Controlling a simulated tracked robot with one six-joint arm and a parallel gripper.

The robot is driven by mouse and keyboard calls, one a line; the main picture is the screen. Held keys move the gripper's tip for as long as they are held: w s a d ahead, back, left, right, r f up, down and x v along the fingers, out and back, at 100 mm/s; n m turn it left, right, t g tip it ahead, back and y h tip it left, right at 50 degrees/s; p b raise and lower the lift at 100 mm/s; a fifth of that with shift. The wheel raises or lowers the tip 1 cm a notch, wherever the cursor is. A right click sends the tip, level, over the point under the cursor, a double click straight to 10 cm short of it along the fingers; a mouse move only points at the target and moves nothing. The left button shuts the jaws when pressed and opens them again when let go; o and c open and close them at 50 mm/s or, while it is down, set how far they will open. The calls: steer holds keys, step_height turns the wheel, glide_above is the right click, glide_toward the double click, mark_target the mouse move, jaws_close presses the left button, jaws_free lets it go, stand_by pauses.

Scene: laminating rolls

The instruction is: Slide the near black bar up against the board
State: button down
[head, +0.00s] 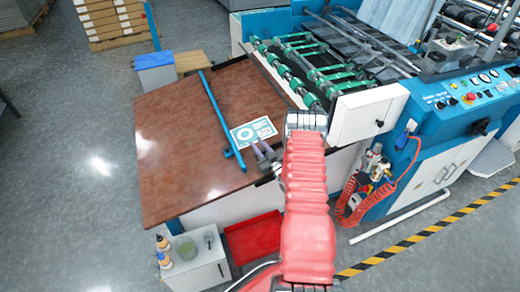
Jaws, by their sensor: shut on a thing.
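The near black bar (262,181) lies along the front right edge of the brown tabletop, low beside my wrist; part of it is hidden by my arm. My gripper (262,153) is at that edge, its small grey-purple fingers just below a white and teal printed sheet. It is shut on the near black bar, though the contact itself is small and partly hidden. The brown board (175,128) forms the wide top of the table.
A blue bar (214,103) lies across the tabletop, close to the printed sheet (250,132). The blue machine (420,130) with green rollers stands at the right. A white cabinet (198,266) with bottles and a red bin (253,236) stand in front. The tabletop's left side is clear.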

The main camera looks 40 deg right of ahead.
steer(key=c, duration=1.5)
jaws_free()
steer(key=s, duration=0.4)
steer(key=s+a, duration=0.1)
steer(key=s, duration=0.8)
steer(key=shift+s+a, duration=0.35)
steer(key=shift+a, duration=0.05)
